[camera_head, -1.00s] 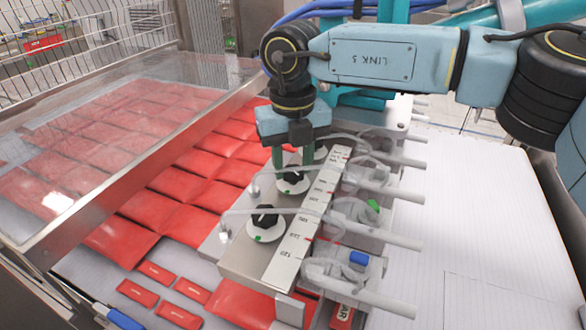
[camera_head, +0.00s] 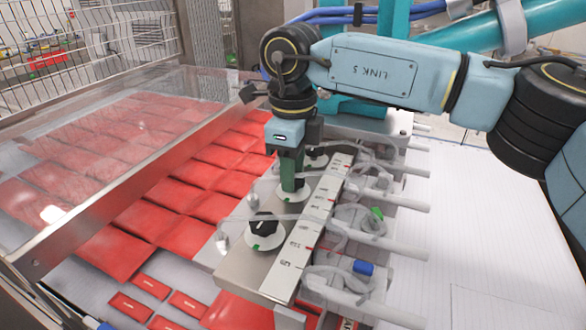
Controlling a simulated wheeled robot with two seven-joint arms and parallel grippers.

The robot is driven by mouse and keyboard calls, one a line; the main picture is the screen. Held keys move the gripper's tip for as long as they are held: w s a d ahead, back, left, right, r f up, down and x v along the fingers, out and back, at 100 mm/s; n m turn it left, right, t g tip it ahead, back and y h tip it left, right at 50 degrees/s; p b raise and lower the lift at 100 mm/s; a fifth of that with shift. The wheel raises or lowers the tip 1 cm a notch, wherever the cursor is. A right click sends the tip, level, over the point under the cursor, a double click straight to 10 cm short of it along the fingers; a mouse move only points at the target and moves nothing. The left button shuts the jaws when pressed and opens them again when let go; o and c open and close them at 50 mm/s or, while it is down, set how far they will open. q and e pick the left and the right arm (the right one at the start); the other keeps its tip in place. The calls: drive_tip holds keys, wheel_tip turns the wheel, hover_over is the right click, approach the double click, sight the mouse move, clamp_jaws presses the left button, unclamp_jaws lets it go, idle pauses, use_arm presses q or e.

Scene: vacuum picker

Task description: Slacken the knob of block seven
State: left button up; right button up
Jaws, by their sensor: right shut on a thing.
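A row of metal blocks carries black knobs on white round dials with green marks. My right gripper (camera_head: 291,178) points straight down and is shut on the middle knob, which its green fingers mostly hide; the white dial (camera_head: 293,192) shows around the fingertips. The nearest black knob (camera_head: 263,224) stands free on its dial. Another knob (camera_head: 316,158) shows partly behind the gripper. I cannot read a block number seven. My left gripper is not in view.
A ruled scale strip (camera_head: 318,212) runs beside the knobs, with clear tubes and pale rods to its right. Red packets (camera_head: 170,235) lie to the left, partly under a tilted clear cover (camera_head: 110,130). A white surface (camera_head: 480,240) at the right is free.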

drive_tip(key=shift+r+n, duration=0.1)
drive_tip(key=shift+n, duration=1.1)
drive_tip(key=o, duration=1)
wheel_tip(320, 180, up, 13)
drive_tip(key=shift+r, duration=0.15)
